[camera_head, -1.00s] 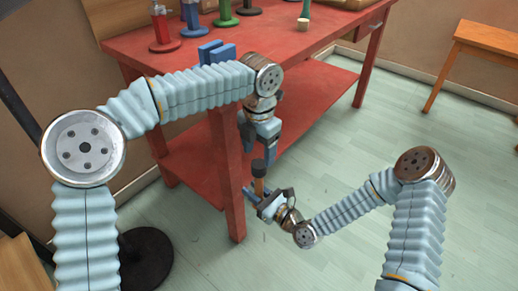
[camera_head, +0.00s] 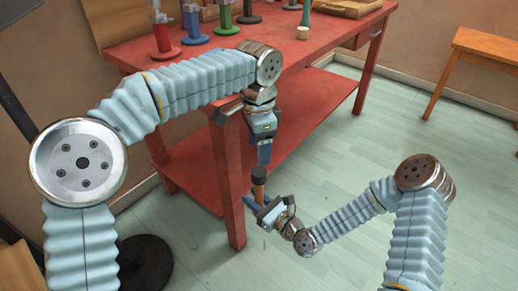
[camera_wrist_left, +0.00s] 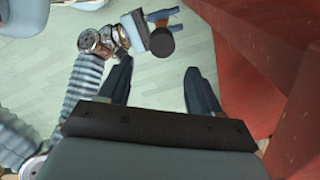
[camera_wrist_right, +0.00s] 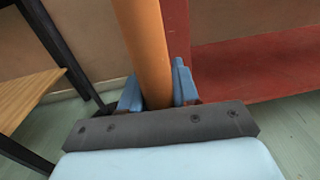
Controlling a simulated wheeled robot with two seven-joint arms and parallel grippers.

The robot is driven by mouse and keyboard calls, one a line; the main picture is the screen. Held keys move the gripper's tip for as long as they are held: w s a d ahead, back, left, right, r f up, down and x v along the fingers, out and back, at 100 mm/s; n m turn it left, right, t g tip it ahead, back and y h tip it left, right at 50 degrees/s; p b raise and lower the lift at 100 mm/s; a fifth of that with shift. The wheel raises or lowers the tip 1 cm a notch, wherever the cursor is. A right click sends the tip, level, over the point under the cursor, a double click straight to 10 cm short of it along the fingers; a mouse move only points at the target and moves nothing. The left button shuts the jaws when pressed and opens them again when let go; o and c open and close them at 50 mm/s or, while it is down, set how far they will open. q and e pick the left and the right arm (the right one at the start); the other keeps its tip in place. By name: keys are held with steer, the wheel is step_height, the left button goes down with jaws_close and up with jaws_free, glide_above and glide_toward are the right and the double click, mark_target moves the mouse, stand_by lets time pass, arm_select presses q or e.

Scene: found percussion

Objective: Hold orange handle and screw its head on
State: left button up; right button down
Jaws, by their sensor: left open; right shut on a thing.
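My right gripper (camera_head: 266,208) is shut on the orange handle (camera_wrist_right: 147,45), which stands roughly upright in the right wrist view. A dark round head (camera_head: 259,175) sits at the handle's top. Whether it is seated tight I cannot tell. In the left wrist view its round black end (camera_wrist_left: 161,43) faces the camera. My left gripper (camera_head: 264,157) is open and empty, pointing down just above the head in the head view. In the left wrist view its fingers (camera_wrist_left: 160,85) are apart, with the head beyond their tips.
The red table (camera_head: 130,47) has its front leg (camera_head: 232,200) close beside both grippers and a lower shelf (camera_head: 310,100) behind. Colored stands, red (camera_head: 162,38), blue (camera_head: 193,25) and green (camera_head: 225,18), stand on top. Open floor (camera_head: 340,265) lies to the right.

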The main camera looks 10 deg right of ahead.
mark_target(259, 172)
arm_select(q)
steer(key=n, duration=0.3)
steer(key=f+n, duration=0.1)
steer(key=n, duration=0.2)
steer(key=shift+w, duration=0.1)
steer(key=n, duration=0.3)
steer(key=shift+f, duration=0.15)
steer(key=n, duration=0.6)
steer(key=shift+w+f, duration=0.2)
steer(key=shift+f, duration=0.15)
steer(key=shift+f, duration=4.05)
steer(key=shift+c, duration=0.2)
